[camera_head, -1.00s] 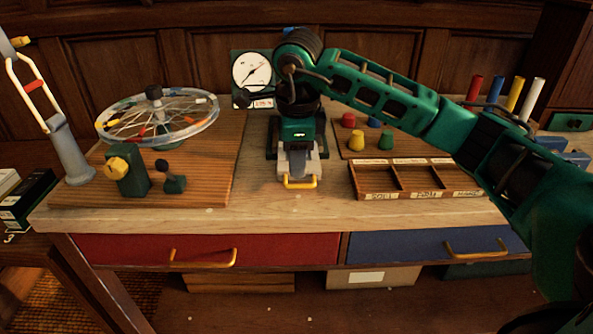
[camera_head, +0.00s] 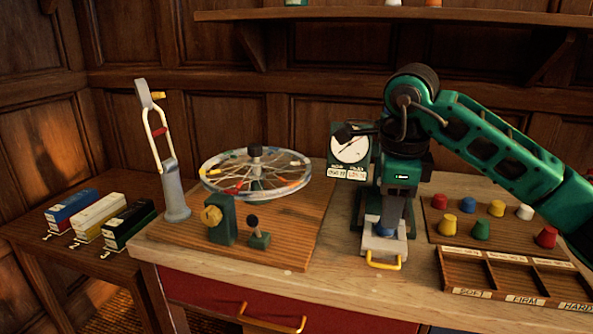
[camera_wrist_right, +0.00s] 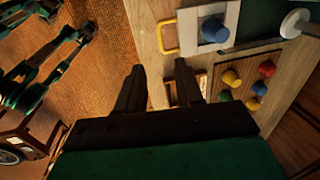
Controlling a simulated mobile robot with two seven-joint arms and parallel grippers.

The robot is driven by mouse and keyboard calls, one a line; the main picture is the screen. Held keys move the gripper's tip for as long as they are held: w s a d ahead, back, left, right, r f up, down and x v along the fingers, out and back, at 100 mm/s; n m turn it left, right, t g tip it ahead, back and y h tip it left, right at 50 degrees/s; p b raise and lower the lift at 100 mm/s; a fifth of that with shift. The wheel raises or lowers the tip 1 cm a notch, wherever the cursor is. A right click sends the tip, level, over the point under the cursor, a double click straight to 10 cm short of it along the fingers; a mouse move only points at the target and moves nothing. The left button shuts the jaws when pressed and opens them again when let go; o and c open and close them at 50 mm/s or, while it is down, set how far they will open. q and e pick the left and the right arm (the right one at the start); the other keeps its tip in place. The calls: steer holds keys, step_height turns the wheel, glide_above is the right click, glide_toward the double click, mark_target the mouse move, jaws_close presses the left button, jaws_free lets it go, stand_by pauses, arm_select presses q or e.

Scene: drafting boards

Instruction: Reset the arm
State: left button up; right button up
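My right arm comes in from the right in the head view. Its gripper (camera_head: 396,214) hangs pointing down, and in the picture it overlaps the pale grey fixture plate with a yellow handle (camera_head: 383,264). In the right wrist view its two dark fingers (camera_wrist_right: 160,68) stand apart with nothing held between them. Beyond them show the yellow handle (camera_wrist_right: 168,36) and a blue round part (camera_wrist_right: 214,30) on a pale plate. Whether the fingers touch the fixture cannot be told; they hide part of it in the head view. My left gripper is not seen.
A spoked wheel (camera_head: 255,173) and a grey post (camera_head: 173,190) stand left on the bench. A dial gauge (camera_head: 349,149) is behind my right gripper. Coloured pegs (camera_head: 482,229) and a divided tray (camera_head: 487,291) lie right. A side table holds several boxes (camera_head: 97,213).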

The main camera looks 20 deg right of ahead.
steer(key=s+a+f+g+y, duration=0.1)
steer(key=a+f+y, duration=0.2)
steer(key=a, duration=0.3)
steer(key=s+a+f+n+g+y, duration=0.1)
steer(key=s+a+f+y, duration=0.15)
steer(key=a, duration=0.25)
steer(key=s+a+f+g+y, duration=0.1)
steer(key=a+f+y, duration=0.15)
steer(key=a, duration=0.35)
steer(key=s+a+r+m+t+y, duration=0.1)
steer(key=s+a+r+m+y, duration=0.25)
steer(key=a+m+y, duration=0.6)
steer(key=w+d+f+m+t+h+p, duration=0.15)
steer(key=d+f+m+t+h, duration=0.3)
steer(key=m+t, duration=0.65)
steer(key=w+d+f+m+t+h, duration=0.3)
steer(key=d+f+m+t, duration=0.3)
steer(key=m, duration=0.9)
steer(key=s+d+f+m+g+h, duration=0.2)
steer(key=s+f+m, duration=0.3)
steer(key=f, duration=0.4)
steer(key=s+d+f+m+g+h, duration=0.3)
steer(key=s+f+m+g+h, duration=0.1)
steer(key=f, duration=0.6)
steer(key=s+m+h, duration=0.1)
steer(key=s+m, duration=0.1)
steer(key=s, duration=0.1)
steer(key=shift+s, duration=0.3)
steer(key=shift+d, duration=0.1)
